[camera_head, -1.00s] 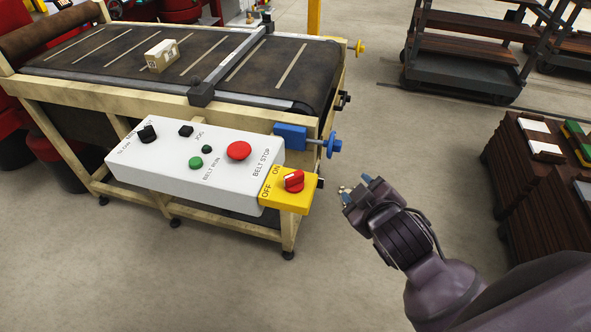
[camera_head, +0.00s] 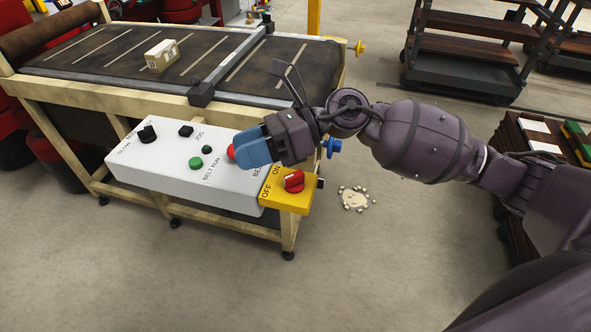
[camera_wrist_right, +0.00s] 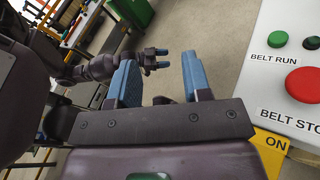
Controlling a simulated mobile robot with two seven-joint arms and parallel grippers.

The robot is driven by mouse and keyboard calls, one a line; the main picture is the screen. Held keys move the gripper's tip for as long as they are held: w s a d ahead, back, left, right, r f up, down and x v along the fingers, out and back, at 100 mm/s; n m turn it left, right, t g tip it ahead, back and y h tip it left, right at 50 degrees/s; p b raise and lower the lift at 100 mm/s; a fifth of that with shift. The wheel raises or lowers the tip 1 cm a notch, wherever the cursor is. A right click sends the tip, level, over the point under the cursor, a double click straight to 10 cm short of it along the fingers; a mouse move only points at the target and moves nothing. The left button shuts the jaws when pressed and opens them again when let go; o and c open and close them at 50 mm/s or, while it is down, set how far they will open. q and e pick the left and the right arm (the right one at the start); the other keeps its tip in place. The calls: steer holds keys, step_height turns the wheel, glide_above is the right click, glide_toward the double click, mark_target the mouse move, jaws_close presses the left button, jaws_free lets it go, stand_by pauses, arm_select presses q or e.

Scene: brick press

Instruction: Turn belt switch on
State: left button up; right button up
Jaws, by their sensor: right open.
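The belt switch is a red knob (camera_head: 293,181) on a yellow box (camera_head: 285,202) at the right end of the white control panel (camera_head: 150,170).
The conveyor (camera_head: 120,52) behind the panel carries a small box (camera_head: 161,55). A blue tensioner knob (camera_head: 332,146) sticks out right of the panel.

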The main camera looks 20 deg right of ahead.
steer(key=w+d+f+n+g+h, duration=0.1)
steer(key=w+d+f+n+h, duration=0.1)
steer(key=d+n+h, duration=0.25)
steer(key=n+h, duration=0.2)
steer(key=h, duration=0.5)
glide_toward(294, 175)
steer(key=shift+m, duration=0.25)
steer(key=p+x, duration=0.1)
steer(key=x, duration=0.7)
steer(key=shift+a+f, duration=0.2)
steer(key=shift+f, duration=0.35)
steer(key=shift+c, duration=0.5)
jaws_close()
